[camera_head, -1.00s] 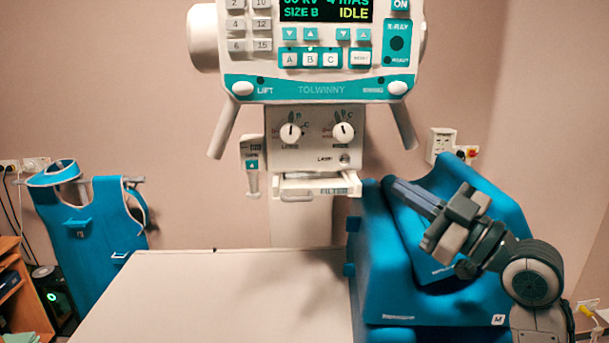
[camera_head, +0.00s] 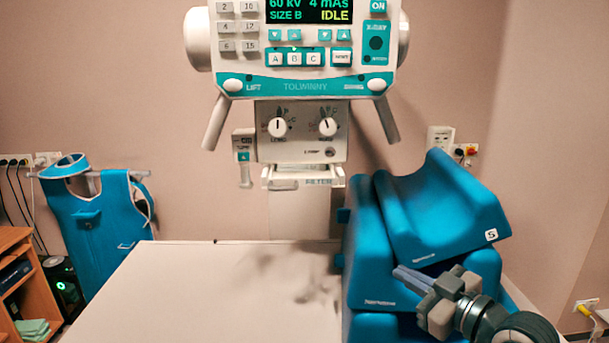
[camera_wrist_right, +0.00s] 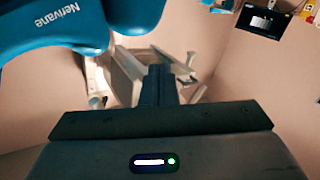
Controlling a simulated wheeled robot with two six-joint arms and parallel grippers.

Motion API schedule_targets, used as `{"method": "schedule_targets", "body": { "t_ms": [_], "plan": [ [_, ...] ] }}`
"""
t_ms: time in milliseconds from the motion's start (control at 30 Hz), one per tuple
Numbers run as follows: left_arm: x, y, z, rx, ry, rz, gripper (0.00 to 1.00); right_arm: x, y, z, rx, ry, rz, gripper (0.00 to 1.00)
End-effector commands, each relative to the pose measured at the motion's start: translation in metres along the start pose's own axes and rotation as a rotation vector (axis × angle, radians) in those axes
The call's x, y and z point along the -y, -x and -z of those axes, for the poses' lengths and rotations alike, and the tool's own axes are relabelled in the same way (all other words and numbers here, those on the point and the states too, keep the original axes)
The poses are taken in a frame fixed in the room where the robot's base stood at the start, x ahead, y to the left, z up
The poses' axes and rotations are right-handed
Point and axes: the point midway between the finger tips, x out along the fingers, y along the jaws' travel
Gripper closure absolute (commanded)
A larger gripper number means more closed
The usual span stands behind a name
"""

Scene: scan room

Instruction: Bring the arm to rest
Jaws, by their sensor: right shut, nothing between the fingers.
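My right gripper (camera_head: 412,279) is shut and empty at the lower right of the head view, in front of the blue foam positioners. Its fingers point left and slightly up. In the right wrist view its closed fingers (camera_wrist_right: 160,84) show as a dark shape at the middle, with no object between them. My left gripper is in neither view.
Blue foam positioners (camera_head: 445,210) are stacked at the table's right side. The white table top (camera_head: 200,290) is clear. The X-ray unit (camera_head: 305,85) hangs over its far end; its display reads IDLE. A blue apron (camera_head: 100,215) hangs at left.

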Motion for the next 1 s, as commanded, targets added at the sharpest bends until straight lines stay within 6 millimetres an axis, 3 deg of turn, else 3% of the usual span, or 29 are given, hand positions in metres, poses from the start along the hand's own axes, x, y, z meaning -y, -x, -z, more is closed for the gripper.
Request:
{"method": "schedule_targets", "body": {
  "t_ms": [167,267,400,500,700,933,1000],
  "plan": [
    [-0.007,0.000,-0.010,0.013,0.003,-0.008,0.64,0.035,0.024,-0.098,0.265,-0.124,-0.037,1.00],
    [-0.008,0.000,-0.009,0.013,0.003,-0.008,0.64,0.059,0.051,-0.154,0.441,-0.202,-0.073,1.00],
    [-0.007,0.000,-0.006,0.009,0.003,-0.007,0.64,0.096,0.102,-0.223,0.687,-0.306,-0.135,1.00],
    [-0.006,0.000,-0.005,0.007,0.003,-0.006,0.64,0.119,0.140,-0.258,0.840,-0.365,-0.183,1.00],
    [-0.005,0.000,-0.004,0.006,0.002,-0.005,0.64,0.154,0.204,-0.297,1.067,-0.443,-0.265,1.00],
    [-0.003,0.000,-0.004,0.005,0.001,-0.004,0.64,0.185,0.268,-0.320,1.271,-0.501,-0.350,1.00],
    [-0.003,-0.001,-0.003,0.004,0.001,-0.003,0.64,0.185,0.263,-0.340,1.279,-0.504,-0.354,1.00]
  ]
}}
